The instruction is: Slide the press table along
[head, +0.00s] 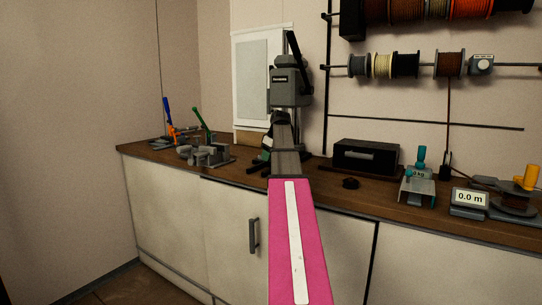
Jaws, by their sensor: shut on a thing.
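My arm, pink with a white strip and then grey, reaches forward to the foot of the press. My gripper (283,119) is at the far end of the arm, just below the press head. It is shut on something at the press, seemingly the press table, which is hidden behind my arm. The fingertips are too small and covered to make out. A small dark-green and white part (266,150) shows just left of my arm.
Left on the counter (325,189) are clamp tools with blue and green handles (200,150). Spools (404,65) hang above.

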